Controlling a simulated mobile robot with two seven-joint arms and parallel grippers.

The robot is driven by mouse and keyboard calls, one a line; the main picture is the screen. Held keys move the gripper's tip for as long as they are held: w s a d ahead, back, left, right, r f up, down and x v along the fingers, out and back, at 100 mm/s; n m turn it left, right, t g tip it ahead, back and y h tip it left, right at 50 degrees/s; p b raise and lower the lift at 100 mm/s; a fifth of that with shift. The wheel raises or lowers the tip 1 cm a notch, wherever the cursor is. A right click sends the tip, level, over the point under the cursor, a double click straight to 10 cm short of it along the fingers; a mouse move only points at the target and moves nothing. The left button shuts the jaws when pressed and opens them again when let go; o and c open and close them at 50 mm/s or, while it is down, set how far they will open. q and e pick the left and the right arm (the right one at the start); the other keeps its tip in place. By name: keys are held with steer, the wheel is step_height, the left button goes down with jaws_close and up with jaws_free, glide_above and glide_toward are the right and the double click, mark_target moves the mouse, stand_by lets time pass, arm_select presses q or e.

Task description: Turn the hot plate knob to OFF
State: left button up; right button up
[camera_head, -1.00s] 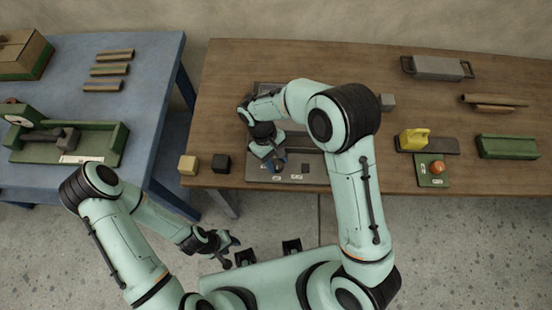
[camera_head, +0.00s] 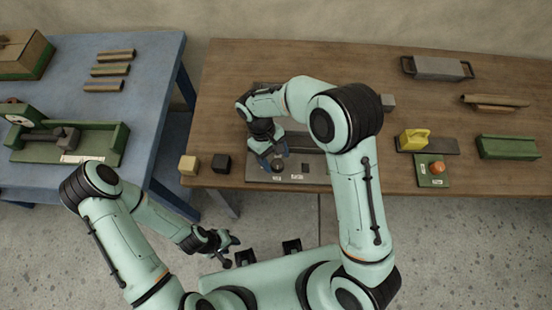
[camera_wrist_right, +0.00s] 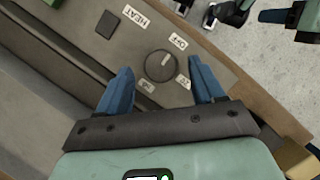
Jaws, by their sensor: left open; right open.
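The hot plate (camera_head: 315,172) is a grey unit near the front edge of the brown table. Its round dark knob (camera_wrist_right: 160,66) shows in the right wrist view, with small white labels around it. The OFF label (camera_wrist_right: 178,42) is at the knob's upper right. The knob's pointer is too small to read surely. My right gripper (camera_wrist_right: 161,70) is open, with one blue finger on either side of the knob and gaps visible. In the head view my right gripper (camera_head: 276,158) is over the hot plate's front. My left gripper (camera_head: 230,242) is open and empty, off the table.
A HEAT label (camera_wrist_right: 136,16) and a dark square (camera_wrist_right: 107,24) lie beside the knob. A black block (camera_head: 221,163) and a tan block (camera_head: 188,165) stand left of the hot plate. A yellow object (camera_head: 413,139) and an orange ball (camera_head: 437,167) are to the right.

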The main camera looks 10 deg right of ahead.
arm_select(q)
steer(key=shift+w+r+p, duration=0.7)
steer(key=shift+r, duration=0.3)
arm_select(e)
steer(key=v, duration=1.2)
steer(key=shift+f, duration=0.1)
